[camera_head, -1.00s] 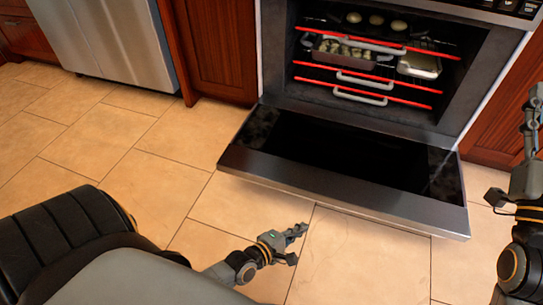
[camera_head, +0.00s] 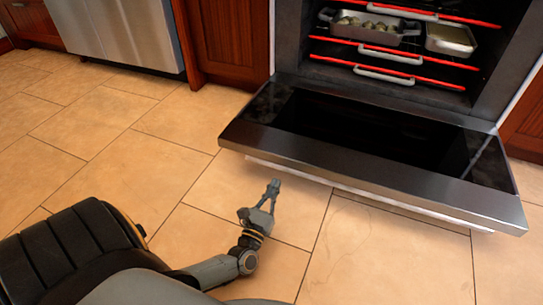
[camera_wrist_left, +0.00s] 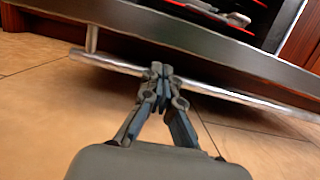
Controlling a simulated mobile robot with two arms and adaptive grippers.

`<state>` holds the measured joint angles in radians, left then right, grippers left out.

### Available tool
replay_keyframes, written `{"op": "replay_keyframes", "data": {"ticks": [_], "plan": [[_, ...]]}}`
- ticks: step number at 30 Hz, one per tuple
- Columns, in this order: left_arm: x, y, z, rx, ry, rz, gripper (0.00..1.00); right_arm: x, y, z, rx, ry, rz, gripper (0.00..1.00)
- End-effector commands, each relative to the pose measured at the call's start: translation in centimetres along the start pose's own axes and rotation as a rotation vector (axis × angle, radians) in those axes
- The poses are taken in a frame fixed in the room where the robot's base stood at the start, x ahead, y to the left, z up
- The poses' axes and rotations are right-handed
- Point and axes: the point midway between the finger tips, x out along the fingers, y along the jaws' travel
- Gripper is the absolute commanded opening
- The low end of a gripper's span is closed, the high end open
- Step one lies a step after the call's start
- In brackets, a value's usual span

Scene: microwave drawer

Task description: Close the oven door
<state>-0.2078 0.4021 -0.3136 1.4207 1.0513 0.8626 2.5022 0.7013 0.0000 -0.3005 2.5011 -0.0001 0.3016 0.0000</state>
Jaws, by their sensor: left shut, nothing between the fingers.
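The oven door (camera_head: 360,165) is open, folded down flat in front of the oven cavity, its dark glass inner side facing up. My left gripper (camera_head: 273,187) is shut and empty. It is in front of and below the door's front edge, near the door's left part, pointing at it. In the left wrist view the gripper (camera_wrist_left: 160,72) shows with its fingertips together in front of the door's bar handle (camera_wrist_left: 215,90), under the door edge. I cannot tell whether the fingertips touch the handle. My right gripper does not show now.
Red-edged racks (camera_head: 395,53) inside the oven hold a roasting pan (camera_head: 368,27) and a metal tray (camera_head: 451,40). Wooden cabinets (camera_head: 230,40) flank the oven. A steel appliance (camera_head: 120,38) stands at the left. The tiled floor (camera_head: 130,155) is clear.

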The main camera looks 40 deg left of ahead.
Motion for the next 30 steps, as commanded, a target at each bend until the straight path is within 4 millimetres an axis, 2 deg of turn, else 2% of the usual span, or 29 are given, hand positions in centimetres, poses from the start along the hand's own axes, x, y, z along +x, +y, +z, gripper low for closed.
{"op": "replay_keyframes", "data": {"ticks": [1, 6, 10, 24, 30], "plan": [[1.0, 0.0, -0.3, -0.002, -0.004, 0.0, 0.0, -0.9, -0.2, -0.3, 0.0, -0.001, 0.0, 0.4], [3.8, 0.0, -0.2, 0.0, -0.004, -0.001, 0.0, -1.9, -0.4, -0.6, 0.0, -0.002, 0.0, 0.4], [5.0, 0.0, -0.2, 0.0, -0.001, -0.001, 0.0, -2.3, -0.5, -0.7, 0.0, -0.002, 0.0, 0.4], [5.6, 0.0, 0.0, 0.002, 0.001, -0.002, 0.0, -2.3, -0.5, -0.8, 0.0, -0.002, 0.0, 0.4], [5.8, 0.0, 1.0, 0.002, 0.014, 0.0, 0.0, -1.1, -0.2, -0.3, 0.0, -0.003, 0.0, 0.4]]}}
